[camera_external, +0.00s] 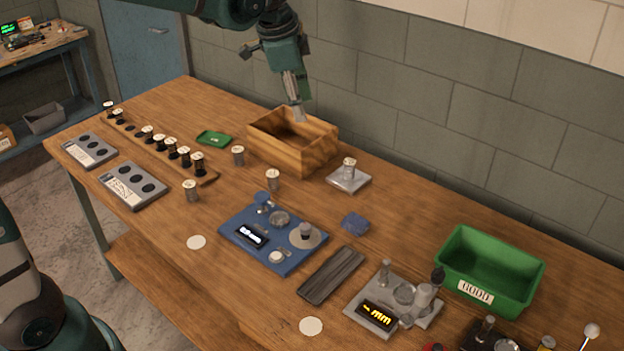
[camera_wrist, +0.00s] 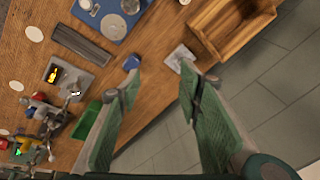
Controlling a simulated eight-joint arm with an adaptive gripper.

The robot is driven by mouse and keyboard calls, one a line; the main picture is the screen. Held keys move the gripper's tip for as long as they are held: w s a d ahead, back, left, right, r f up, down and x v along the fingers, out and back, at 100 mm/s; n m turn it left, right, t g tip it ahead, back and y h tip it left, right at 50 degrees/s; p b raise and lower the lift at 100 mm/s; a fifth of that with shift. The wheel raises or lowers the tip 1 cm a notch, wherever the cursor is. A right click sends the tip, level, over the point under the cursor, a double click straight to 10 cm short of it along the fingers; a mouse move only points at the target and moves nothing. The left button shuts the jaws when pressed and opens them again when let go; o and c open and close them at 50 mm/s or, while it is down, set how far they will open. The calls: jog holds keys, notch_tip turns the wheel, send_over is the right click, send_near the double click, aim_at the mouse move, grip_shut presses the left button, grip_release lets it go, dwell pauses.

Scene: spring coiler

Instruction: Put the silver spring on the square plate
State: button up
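A small silver spring (camera_external: 349,168) stands upright on the pale square plate (camera_external: 336,181), right of the wooden box. The plate also shows in the wrist view (camera_wrist: 173,59), near the tip of one finger; the spring on it is hard to make out there. In the external view my gripper (camera_external: 298,114) hangs over the wooden box, apart from the plate.
The open wooden box (camera_external: 310,158) stands near the wall. A rack (camera_external: 207,181) holds several dark coils. A blue device (camera_external: 235,230), a blue block (camera_external: 355,222), a grey gauge (camera_external: 430,312) and a green bin (camera_external: 515,302) stand around. Clear table lies right of the plate.

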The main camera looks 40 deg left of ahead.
jog(key=s+f+n+t, duration=0.1)
jog(key=s+n, duration=0.4)
jog(key=s, duration=1)
jog(key=s+f+n+t, duration=0.1)
jog(key=s+n+t, duration=0.2)
jog(key=s, duration=1.2)
jog(key=shift+s+f+n, duration=0.15)
jog(key=shift+f+n, duration=0.15)
jog(key=shift+n, duration=0.6)
